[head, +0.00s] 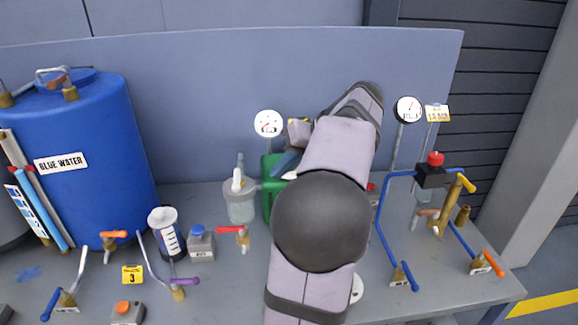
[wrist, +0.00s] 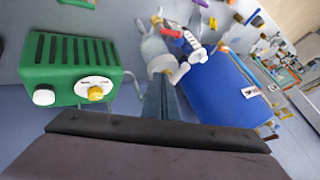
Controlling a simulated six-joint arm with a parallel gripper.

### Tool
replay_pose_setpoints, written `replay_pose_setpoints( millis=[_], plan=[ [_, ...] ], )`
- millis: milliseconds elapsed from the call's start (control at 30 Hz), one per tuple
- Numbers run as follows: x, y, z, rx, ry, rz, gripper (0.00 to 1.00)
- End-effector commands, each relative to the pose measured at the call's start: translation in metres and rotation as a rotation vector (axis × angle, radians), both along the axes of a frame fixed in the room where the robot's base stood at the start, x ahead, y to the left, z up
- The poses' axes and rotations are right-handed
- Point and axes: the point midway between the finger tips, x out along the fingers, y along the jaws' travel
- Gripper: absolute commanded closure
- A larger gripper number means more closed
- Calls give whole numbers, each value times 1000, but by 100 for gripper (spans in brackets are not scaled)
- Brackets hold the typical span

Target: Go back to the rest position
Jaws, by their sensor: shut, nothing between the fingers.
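My gripper (head: 286,163) is at the middle of the bench in the head view, partly behind my own arm. In the wrist view its narrow blue-grey fingers (wrist: 161,97) are together, with nothing between them. A green vented box (wrist: 70,70) with a white knob and a yellow knob is left of the fingers in the wrist view. In the head view, my arm and gripper hide most of this green box (head: 267,200). A clear jar (head: 239,203) with a white tap stands just left of it. A blue tank (wrist: 222,88) is right of the fingers in the wrist view.
The large blue tank (head: 90,140) stands at the left of the grey bench (head: 440,285). Several coloured valves, a graduated cylinder (head: 165,232) and blue piping (head: 380,215) surround my arm. Dial gauges (head: 268,123) stand along the back panel (head: 220,80).

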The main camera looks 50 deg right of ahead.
Motion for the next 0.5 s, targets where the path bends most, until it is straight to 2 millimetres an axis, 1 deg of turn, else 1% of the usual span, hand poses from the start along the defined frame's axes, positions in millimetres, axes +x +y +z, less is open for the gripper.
replay_pose_setpoints(
  millis=[33, 200, 300, 500],
  plan=[
    [-5, -1, 5, -3, 0, -2, 100],
    [-16, -2, 18, -1, 1, 0, 100],
    [-19, -2, 22, -1, 1, -1, 100],
    [-21, -2, 24, 1, 2, 0, 100]
  ],
)
